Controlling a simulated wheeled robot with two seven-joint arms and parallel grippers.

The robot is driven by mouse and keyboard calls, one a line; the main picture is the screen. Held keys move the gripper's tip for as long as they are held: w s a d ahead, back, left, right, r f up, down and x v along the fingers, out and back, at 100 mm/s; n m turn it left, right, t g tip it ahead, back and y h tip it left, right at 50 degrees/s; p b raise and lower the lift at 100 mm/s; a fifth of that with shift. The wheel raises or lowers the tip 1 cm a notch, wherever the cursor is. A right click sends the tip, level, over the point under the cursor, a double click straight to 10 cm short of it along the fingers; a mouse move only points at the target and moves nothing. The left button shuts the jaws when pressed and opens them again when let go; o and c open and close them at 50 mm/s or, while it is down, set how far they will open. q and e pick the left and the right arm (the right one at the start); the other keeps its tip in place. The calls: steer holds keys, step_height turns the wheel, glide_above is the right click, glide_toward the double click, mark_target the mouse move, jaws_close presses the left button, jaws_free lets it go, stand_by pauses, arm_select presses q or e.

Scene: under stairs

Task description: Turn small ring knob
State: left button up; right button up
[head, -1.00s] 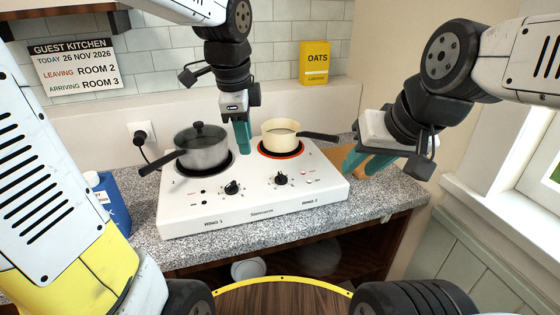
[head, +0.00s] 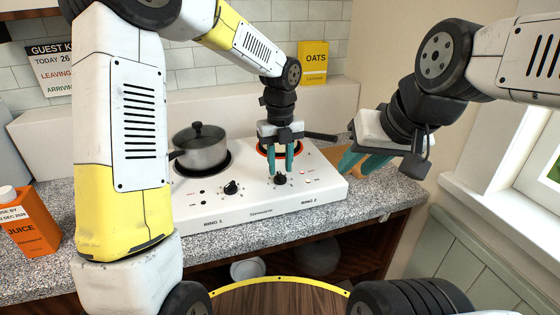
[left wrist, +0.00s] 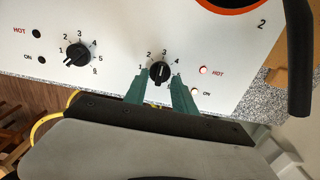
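The small ring knob (head: 280,179) is black and sits under RING 2 on the white hotplate (head: 235,207). It also shows in the left wrist view (left wrist: 159,72), with numbers around it; its exact setting is hard to read. The small ring (left wrist: 228,4) glows orange-red. The HOT light (left wrist: 203,70) beside the knob is red. My left gripper (head: 282,166) points down just above the knob, open, its teal fingers on either side of it in the left wrist view (left wrist: 161,97); contact is not clear. My right gripper (head: 361,163) is open and empty, right of the hotplate.
A grey lidded pot (head: 203,150) stands on the large ring, above its own knob (head: 231,187). The cream pan is mostly hidden behind my left gripper; its dark handle (head: 320,136) sticks out right. A juice carton (head: 32,222) stands at left. A wooden board (head: 344,154) lies near my right gripper.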

arm_select(q)
steer(key=shift+f, duration=0.85)
jaws_close()
steer(key=shift+n, duration=0.3)
